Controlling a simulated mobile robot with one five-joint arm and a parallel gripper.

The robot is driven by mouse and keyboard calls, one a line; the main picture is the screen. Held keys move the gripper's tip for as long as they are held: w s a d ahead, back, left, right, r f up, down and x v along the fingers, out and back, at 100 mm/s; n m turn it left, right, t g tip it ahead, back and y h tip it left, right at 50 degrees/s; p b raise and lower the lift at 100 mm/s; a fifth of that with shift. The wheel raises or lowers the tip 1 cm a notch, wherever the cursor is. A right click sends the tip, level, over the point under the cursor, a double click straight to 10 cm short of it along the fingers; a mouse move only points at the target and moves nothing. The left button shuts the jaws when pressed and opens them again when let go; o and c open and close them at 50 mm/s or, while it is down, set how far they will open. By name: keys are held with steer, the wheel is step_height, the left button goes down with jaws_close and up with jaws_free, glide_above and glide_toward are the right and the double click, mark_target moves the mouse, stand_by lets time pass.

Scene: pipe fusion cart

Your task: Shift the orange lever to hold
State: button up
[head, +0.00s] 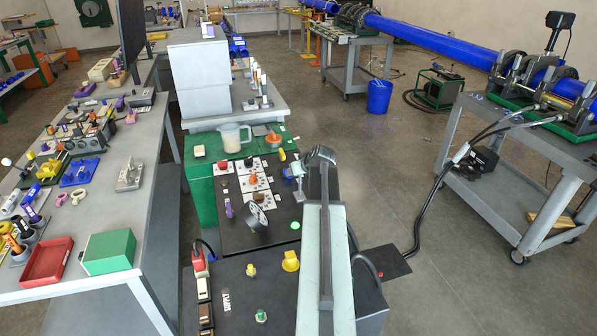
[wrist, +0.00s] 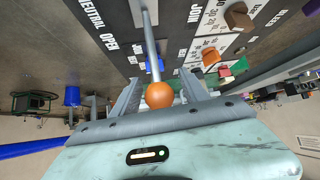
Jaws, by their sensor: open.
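The orange lever's round knob (wrist: 160,95) and grey shaft show in the wrist view, above a black panel (wrist: 118,30). The knob is between the two fingers of my gripper (wrist: 162,80), which are open. I cannot tell whether either finger touches it. The shaft runs up and away to the top of the wrist view. The panel reads NEUTRAL and OPEN left of the shaft and JOIN to its right. I do not see the word hold. In the head view my own arm hides most of the lever area.
In the wrist view, brown (wrist: 238,18) and orange (wrist: 210,60) knobs stand on white plates right of the lever. Open floor lies to the right.

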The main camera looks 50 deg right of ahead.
steer(key=shift+r, duration=0.1)
steer(key=p+v, duration=0.5)
steer(key=v, duration=0.2)
steer(key=shift+s+a+r, duration=0.15)
steer(key=shift+s, duration=0.1)
